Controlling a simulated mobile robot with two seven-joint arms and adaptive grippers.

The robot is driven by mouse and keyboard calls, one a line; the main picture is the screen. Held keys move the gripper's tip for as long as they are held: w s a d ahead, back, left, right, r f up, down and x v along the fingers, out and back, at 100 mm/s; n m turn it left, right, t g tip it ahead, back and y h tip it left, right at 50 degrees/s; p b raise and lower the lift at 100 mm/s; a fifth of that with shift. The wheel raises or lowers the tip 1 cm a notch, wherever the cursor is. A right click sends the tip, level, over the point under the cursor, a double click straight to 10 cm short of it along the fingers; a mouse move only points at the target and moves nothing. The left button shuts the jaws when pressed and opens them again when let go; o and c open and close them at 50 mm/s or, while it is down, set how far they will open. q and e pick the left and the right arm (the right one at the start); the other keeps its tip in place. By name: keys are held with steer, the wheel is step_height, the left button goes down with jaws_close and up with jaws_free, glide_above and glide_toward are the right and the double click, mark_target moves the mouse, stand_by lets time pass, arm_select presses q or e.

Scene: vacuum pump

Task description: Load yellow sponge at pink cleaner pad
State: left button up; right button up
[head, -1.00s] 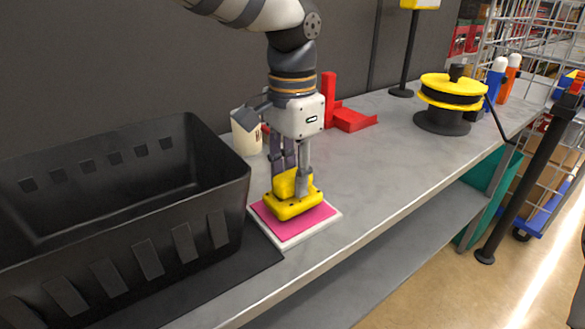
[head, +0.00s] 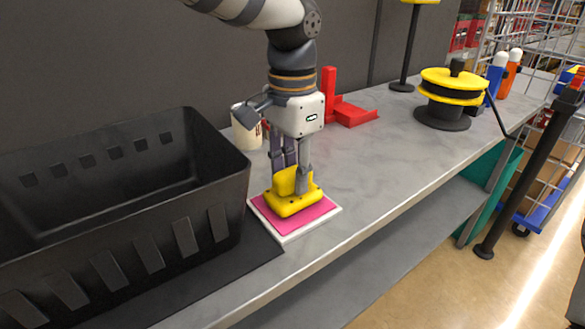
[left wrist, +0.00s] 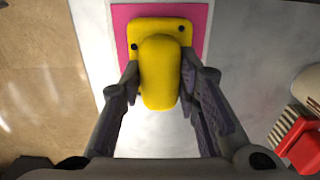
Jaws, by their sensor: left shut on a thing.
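The yellow sponge (head: 293,206) has a flat base with dark dots and a raised grip block. It is upright on the pink cleaner pad (head: 312,215), which has a white border and lies on the grey bench. My left gripper (head: 292,178) points down and is shut on the sponge's raised block. In the left wrist view the fingers lie on both sides of the yellow sponge (left wrist: 159,70), with the pink pad (left wrist: 123,14) around and beyond its base. Whether the base touches the pad is hard to tell, but they look in contact. My right gripper is not in view.
A black crate (head: 215,165) stands close to the left of the pad. A cream cup (head: 246,128) and a red bracket (head: 350,112) are behind the gripper. A yellow-and-black spool (head: 450,88) stands farther right. The bench (head: 385,150) between is clear.

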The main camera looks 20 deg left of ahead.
mark_target(293, 170)
arm_select(q)
steer(key=shift+f, duration=0.3)
stand_by(0.9)
steer(key=shift+r, duration=0.1)
steer(key=shift+r, duration=3.45)
